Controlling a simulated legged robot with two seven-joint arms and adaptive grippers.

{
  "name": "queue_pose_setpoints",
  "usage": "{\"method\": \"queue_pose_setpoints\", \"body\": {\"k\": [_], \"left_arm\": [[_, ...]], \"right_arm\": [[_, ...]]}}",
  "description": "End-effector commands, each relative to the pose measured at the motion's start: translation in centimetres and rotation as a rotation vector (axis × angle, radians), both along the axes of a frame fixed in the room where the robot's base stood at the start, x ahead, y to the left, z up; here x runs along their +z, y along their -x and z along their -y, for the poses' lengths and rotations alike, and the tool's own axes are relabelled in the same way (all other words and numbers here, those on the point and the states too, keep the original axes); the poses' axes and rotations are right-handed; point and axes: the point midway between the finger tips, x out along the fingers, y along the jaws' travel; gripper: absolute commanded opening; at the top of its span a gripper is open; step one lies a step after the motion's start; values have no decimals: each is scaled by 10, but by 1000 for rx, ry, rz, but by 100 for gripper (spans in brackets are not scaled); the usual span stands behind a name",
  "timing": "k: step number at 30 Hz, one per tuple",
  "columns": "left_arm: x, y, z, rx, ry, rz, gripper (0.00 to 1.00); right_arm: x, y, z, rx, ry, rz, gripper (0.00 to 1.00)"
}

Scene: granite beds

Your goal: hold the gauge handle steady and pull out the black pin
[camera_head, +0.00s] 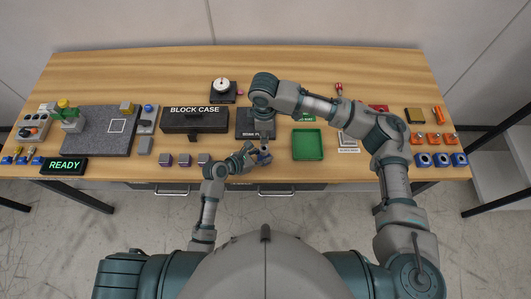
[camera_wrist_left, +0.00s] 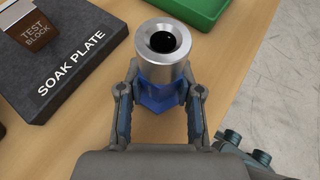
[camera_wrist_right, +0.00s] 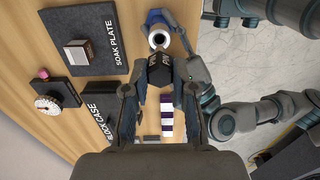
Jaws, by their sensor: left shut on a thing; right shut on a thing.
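The gauge handle is blue with a silver collar (camera_wrist_left: 163,46); its blue body (camera_wrist_left: 158,92) is between the fingers of my left gripper (camera_wrist_left: 160,105). The collar's round opening looks dark, with nothing standing out of it. The handle also shows in the right wrist view (camera_wrist_right: 157,17). My right gripper (camera_wrist_right: 158,84) is shut on the black pin (camera_wrist_right: 160,68), a dark block-like end with pale lettering. There it appears beside the collar, apart from the opening. In the head view my left gripper (camera_head: 258,157) is at the table's front edge; the pin is hidden there.
The dark soak plate (camera_wrist_left: 58,75) with a brown test block (camera_wrist_left: 38,35) lies beside the handle. The block case (camera_head: 195,120), a green tray (camera_head: 307,145) and small purple-sided blocks (camera_head: 184,159) stand nearby.

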Motion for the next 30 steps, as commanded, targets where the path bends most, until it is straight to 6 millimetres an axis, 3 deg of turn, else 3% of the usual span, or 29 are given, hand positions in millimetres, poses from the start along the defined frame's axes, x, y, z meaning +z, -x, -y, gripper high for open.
{"method": "queue_pose_setpoints", "body": {"k": [3,4,7,19,30], "left_arm": [[0,0,0,0,1,1,0],[0,0,0,0,1,1,39],[0,0,0,0,1,1,64],[3,3,-5,1,1,1,64],[39,40,-61,2,-3,2,64]], "right_arm": [[0,0,0,0,0,0,0],[0,0,0,0,0,0,0],[0,0,0,0,0,0,0],[-1,0,0,-1,0,0,0],[0,0,0,-1,0,0,0]]}}
